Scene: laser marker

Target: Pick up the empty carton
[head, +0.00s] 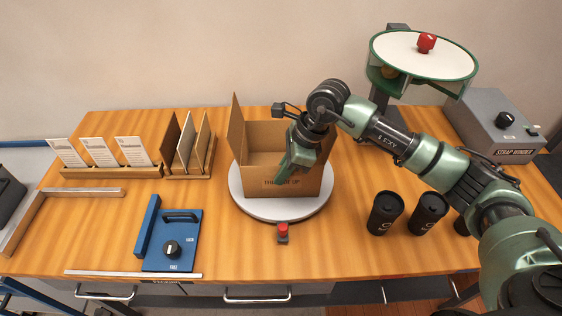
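The empty carton (255,182) is an open brown cardboard box with its flaps up. It stands upright on a round pale turntable (250,208) in the middle of the wooden table. Its inside looks empty where I can see it. My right gripper (286,176) reaches in from the right and points down at the carton's front right part. Its green fingers overlap the front wall, and I cannot tell whether they touch or grip the cardboard. The gripper and wrist hide part of the carton's right side. My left gripper is not in view.
Several black cups (385,212) stand right of the turntable. A red button (282,233) is in front of it. A blue fixture (172,240) and card racks (110,172) are on the left. A round green-rimmed stand (424,60) and a strap winder (495,125) are at the back right.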

